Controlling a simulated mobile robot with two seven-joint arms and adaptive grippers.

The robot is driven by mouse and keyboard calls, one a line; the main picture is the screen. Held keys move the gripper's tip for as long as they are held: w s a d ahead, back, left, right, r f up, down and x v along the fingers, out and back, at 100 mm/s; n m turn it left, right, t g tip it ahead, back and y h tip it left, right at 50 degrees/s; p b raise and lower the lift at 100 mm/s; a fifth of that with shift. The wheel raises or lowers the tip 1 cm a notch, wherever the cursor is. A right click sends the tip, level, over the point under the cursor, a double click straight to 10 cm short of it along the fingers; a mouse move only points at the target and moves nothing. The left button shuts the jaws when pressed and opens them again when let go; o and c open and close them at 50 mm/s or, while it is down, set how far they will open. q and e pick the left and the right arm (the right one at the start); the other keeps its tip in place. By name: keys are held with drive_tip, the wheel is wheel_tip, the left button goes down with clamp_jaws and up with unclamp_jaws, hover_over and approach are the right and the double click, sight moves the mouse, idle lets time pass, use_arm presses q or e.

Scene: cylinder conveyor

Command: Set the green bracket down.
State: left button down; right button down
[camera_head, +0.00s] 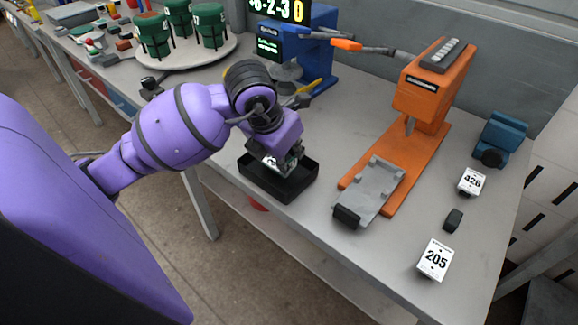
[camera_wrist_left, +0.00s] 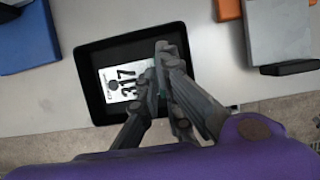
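My left gripper (camera_head: 280,166) is low over the black tray (camera_head: 258,188), pointing down. In the left wrist view its two fingers (camera_wrist_left: 162,78) are close together over the tray's inside (camera_wrist_left: 94,98). A thin green-teal sliver of the green bracket (camera_wrist_left: 163,91) shows between the fingers; most of the bracket is hidden by them. A white plate marked 317 (camera_wrist_left: 124,80) shows beside the left finger, within the tray's outline. I cannot tell whether it is fixed to the bracket or touches the tray floor. My right gripper is not in view.
An orange press (camera_head: 430,95) with a grey plate (camera_head: 382,186) stands to the right. A blue device with a display (camera_head: 318,55) is behind. Plates 420 (camera_head: 472,181) and 205 (camera_head: 436,258) are at the right. Green pots (camera_head: 153,35) stand on a round tray at back left.

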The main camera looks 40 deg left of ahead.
use_arm(q)
wheel_tip(320, 180, down, 3)
drive_tip(key=shift+w+f, duration=0.1)
drive_tip(key=shift+f, duration=0.05)
drive_tip(key=c, duration=2.4)
unclamp_jaws()
drive_tip(key=shift+f, duration=0.15)
drive_tip(key=o, duration=0.4)
drive_tip(key=shift+r, duration=0.35)
drive_tip(key=v, duration=1.1)
drive_tip(key=shift+r+p, duration=0.3)
drive_tip(key=shift+r, duration=0.05)
